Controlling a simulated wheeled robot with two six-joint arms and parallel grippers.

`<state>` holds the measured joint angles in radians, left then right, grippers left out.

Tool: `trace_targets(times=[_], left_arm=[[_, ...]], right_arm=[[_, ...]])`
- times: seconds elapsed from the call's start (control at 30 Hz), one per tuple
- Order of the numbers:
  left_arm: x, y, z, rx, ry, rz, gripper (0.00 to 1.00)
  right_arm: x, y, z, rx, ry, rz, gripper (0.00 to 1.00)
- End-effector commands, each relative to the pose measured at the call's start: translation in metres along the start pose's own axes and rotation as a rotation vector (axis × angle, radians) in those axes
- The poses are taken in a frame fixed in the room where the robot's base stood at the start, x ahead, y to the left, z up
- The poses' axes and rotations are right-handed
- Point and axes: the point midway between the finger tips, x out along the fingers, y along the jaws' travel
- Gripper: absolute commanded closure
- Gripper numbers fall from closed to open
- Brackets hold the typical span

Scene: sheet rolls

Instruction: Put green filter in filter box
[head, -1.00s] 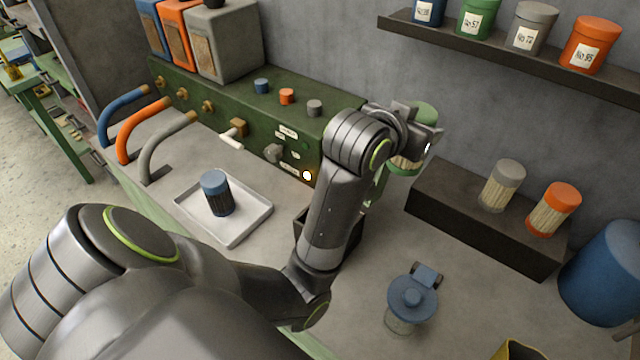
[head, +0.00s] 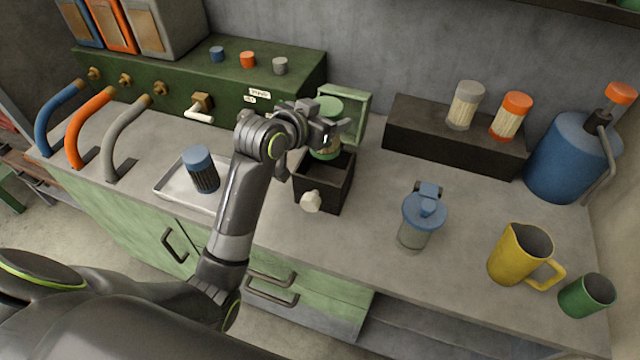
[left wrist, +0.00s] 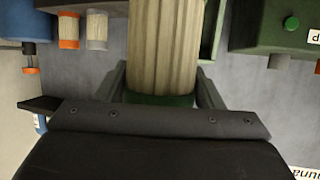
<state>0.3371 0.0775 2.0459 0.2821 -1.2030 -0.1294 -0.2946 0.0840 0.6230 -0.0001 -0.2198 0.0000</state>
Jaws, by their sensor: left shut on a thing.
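The green filter (head: 328,110) has a green cap and a pale pleated body. My left gripper (head: 330,130) is shut on it just below the cap, and the filter is roughly upright. The filter box (head: 322,190) is a dark open-topped box with a green lid (head: 356,112) raised behind it and a pale knob on its front. The filter's lower end is at or just above the box opening; the gripper partly hides this. In the left wrist view the pleated filter (left wrist: 165,45) stands between the fingers. My right gripper is not in view.
A tray (head: 165,190) with a blue-capped filter (head: 203,168) lies left of the box. A dark stand (head: 420,140) holds grey- and orange-capped filters to the right. A blue-lidded jar (head: 420,220), a yellow jug (head: 518,255) and a green cup (head: 586,296) stand on the counter's right.

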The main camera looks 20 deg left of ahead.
Motion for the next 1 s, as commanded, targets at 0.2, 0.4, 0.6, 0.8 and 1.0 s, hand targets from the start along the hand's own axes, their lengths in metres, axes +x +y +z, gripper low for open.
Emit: trace_targets(times=[0.2, 0.4, 0.6, 0.8, 1.0], left_arm=[[0.017, -0.002, 0.028, -0.005, 0.0, 0.022, 0.7], [0.03, -0.001, 0.061, -0.005, 0.002, 0.021, 0.7], [0.038, -0.001, 0.079, -0.004, 0.003, 0.021, 0.7], [0.048, -0.001, 0.102, -0.003, 0.003, 0.02, 0.7], [0.049, -0.001, 0.104, -0.001, 0.007, 0.02, 0.7]], right_arm=[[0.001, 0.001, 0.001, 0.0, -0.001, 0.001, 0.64], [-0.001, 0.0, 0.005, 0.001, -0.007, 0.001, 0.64], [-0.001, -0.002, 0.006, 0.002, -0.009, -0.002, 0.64], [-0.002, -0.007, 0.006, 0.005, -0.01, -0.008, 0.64], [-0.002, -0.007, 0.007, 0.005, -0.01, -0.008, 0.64]])
